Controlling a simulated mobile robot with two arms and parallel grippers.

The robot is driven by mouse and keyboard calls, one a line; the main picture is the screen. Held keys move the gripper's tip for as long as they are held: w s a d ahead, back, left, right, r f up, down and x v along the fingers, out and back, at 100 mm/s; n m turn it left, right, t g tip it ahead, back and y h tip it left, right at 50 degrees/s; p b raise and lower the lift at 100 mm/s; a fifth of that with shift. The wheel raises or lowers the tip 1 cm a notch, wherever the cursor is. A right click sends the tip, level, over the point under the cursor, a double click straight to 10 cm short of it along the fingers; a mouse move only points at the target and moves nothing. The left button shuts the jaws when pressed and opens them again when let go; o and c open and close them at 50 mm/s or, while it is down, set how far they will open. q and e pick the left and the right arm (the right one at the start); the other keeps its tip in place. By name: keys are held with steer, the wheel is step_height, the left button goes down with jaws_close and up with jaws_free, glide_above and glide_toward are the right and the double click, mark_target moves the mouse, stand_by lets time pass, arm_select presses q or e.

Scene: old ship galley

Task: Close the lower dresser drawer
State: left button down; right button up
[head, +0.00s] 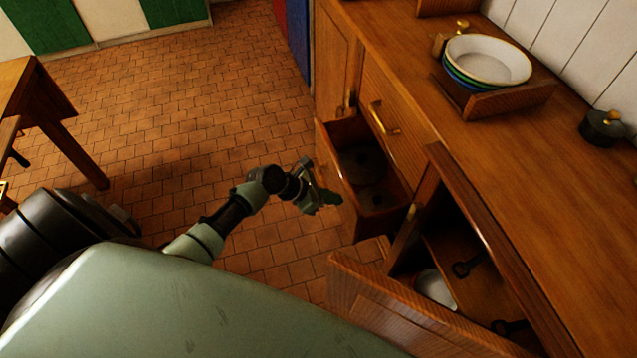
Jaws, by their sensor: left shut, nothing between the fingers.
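The lower dresser drawer (346,185) stands pulled out from the wooden dresser, below a shut upper drawer (385,112) with a brass handle. Dark round things, hard to make out, lie inside the lower drawer. My left gripper (332,198) is shut and empty, in front of the lower drawer's face near its lower edge. I cannot tell whether its fingertips touch the wood. My right gripper is not in view.
A cupboard door (400,310) hangs open nearer to me, with a white bowl (436,288) inside the cupboard. Stacked bowls (487,62) sit in a wooden rack on the dresser top, and a small dark lidded pot (602,128) stands right. Tiled floor (200,120) is clear left of the drawer.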

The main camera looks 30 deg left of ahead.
arm_select(q)
steer(key=shift+w+d, duration=0.6)
steer(key=w+d+p, duration=0.2)
steer(key=w+d, duration=0.6)
steer(key=w, duration=0.1)
steer(key=shift+w+d, duration=0.2)
